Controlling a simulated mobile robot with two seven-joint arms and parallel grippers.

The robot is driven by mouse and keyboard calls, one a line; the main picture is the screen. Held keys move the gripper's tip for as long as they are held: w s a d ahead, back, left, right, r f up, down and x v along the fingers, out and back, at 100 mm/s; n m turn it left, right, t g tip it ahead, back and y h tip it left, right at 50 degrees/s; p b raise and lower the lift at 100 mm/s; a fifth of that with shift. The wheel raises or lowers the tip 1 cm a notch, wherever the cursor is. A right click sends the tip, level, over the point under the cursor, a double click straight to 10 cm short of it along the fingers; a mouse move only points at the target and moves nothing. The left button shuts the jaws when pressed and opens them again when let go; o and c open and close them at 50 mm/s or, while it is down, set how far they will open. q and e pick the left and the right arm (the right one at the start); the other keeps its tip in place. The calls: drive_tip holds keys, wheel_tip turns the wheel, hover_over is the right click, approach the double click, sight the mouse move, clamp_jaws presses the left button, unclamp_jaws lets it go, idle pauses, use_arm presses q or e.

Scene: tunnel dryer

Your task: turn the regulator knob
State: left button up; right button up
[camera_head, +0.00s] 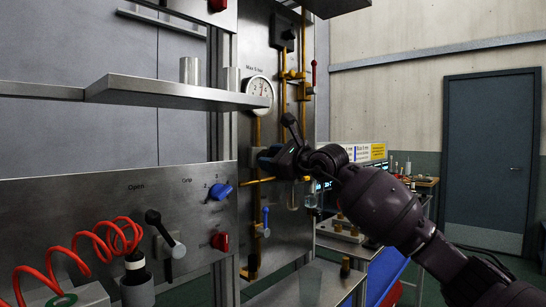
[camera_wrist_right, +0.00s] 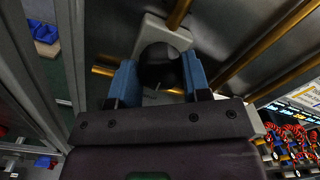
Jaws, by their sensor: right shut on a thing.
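The regulator knob (camera_wrist_right: 160,66) is black and round, mounted on a pale block on the metal panel. In the right wrist view it sits between the two blue fingers of my right gripper (camera_wrist_right: 158,80), which is shut on it. In the head view my right gripper (camera_head: 272,158) reaches the panel from the right, and the gripper hides most of the knob there. The pressure gauge (camera_head: 260,93), a round white dial marked "Max 5 bar", is above the gripper. My left gripper is not in view.
Brass pipes (camera_head: 284,98) run beside the gauge. A metal shelf (camera_head: 170,93) juts out at upper left. The lower panel holds a blue knob (camera_head: 220,191), a red knob (camera_head: 220,241), a black-handled lever (camera_head: 165,233) and a red coiled hose (camera_head: 88,247). A blue-handled valve (camera_head: 264,222) is below the gripper.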

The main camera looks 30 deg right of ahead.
drive_tip(key=shift+f+n, duration=0.1)
drive_tip(key=shift+n, duration=4.3)
drive_tip(key=o, duration=0.9)
